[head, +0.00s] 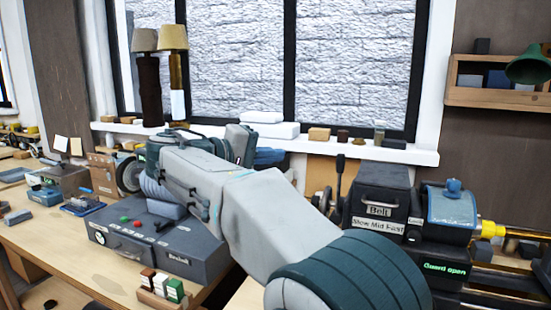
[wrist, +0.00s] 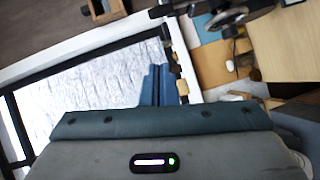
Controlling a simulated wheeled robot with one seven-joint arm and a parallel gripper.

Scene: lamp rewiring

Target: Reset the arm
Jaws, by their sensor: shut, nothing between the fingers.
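My arm (head: 250,215) rises from the bottom middle of the head view and bends toward the upper left, above the workbench. My gripper (wrist: 157,72) shows in the wrist view as two blue fingers close together, with nothing between them. In the head view its blue fingers (head: 270,156) are partly hidden behind my arm, in front of the window sill. The gripper appears raised clear of the bench.
A grey box with red and green buttons (head: 150,245) stands on the bench below my forearm. A dark machine marked "Belt" (head: 380,190) and "Guard open" stands to the right. Two lamps (head: 160,80) stand by the window. Boxes line the sill (head: 415,155). Clutter fills the left bench.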

